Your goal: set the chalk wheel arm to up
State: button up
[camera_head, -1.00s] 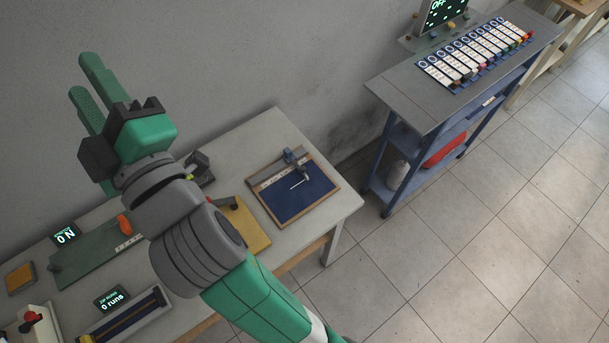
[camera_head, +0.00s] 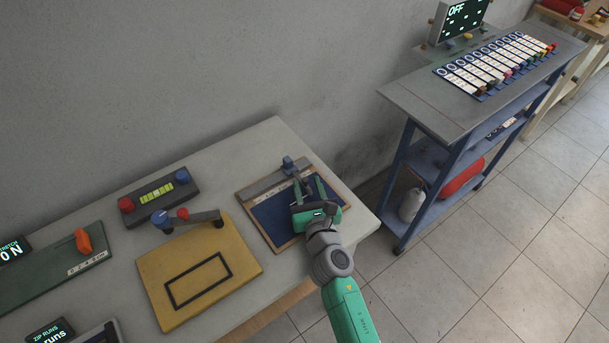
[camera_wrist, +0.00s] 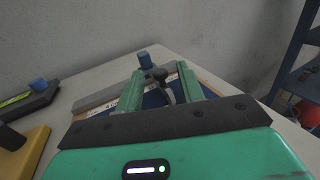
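The chalk wheel station is a blue board (camera_head: 268,214) in a wooden frame. A grey rail with a blue block (camera_head: 288,163) runs along its back. The slim arm reaches from that block over the board, and my gripper (camera_head: 308,184) hides most of it in the head view. In the wrist view the arm's dark knob (camera_wrist: 160,75) and a curved grey part (camera_wrist: 171,96) show between my two green fingers (camera_wrist: 161,70). The fingers are apart, one on each side, with gaps visible. I cannot tell whether the arm is raised or lowered.
The blue cart (camera_head: 440,113) stands right of the bench, across a gap.

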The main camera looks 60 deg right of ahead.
aim_at(306, 182)
jog(key=x, duration=0.4)
jog(key=shift+w+d+b, duration=0.25)
jog(key=shift+b, duration=0.1)
jog(key=shift+c, duration=0.2)
